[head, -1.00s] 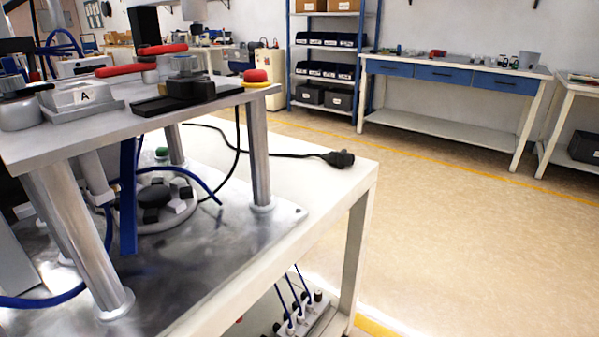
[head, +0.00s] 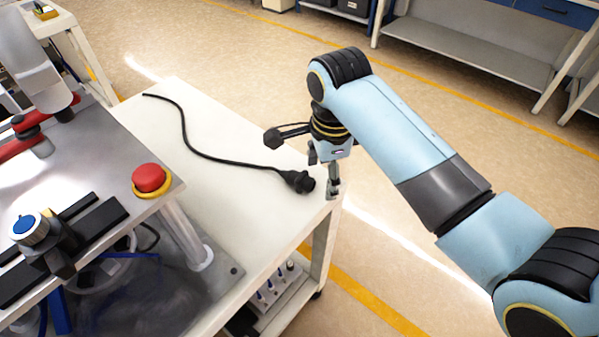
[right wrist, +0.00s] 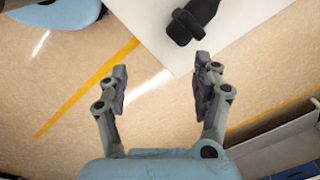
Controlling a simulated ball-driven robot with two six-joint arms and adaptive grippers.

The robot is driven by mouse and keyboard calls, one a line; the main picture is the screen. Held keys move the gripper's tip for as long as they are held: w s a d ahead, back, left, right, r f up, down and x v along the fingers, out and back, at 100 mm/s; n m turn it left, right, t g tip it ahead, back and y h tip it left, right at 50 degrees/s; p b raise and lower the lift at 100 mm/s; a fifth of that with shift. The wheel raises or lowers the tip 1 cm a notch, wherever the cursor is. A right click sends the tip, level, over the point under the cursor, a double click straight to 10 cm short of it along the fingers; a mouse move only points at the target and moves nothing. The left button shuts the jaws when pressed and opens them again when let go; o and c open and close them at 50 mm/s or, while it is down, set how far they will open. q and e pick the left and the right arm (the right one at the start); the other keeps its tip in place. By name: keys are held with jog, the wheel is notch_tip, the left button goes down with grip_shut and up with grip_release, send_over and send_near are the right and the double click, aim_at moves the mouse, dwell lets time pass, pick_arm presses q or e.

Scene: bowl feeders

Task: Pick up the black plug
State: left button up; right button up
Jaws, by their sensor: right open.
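The black plug (head: 300,181) lies on the white table top (head: 230,130) near its right corner, with its black cord (head: 195,150) running back to the left in a curve. My right gripper (head: 325,176) is at that corner, just right of the plug. In the right wrist view the plug (right wrist: 183,27) is ahead of the open fingers, nearer the right one. The right gripper (right wrist: 162,66) is empty, with floor showing between its fingers. My left gripper is not in view.
A raised metal plate (head: 90,160) with a red button (head: 149,178) and black fittings stands left of the plug on metal posts. A power strip (head: 270,292) sits below the table. The table around the cord is clear. A workbench (head: 480,55) stands far behind.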

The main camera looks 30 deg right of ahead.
aim_at(297, 174)
jog(key=w+r+m, duration=0.1)
jog(key=w+m, duration=0.1)
jog(key=w+a+r+m, duration=0.1)
jog(key=w+m, duration=0.1)
jog(key=m, duration=0.1)
jog(key=w+a+r+m+g+p, duration=0.1)
jog(key=w+r+m, duration=0.1)
jog(key=m, duration=0.1)
jog(key=shift+w+r, duration=0.1)
jog(key=shift+w+a+m, duration=0.1)
jog(key=shift+a+m, duration=0.05)
jog(key=shift+m, duration=0.35)
notch_tip(297, 174, down, 10)
jog(key=shift+a+f+b, duration=0.1)
jog(key=shift+f+b, duration=0.15)
jog(key=shift+b, duration=0.1)
grip_shut()
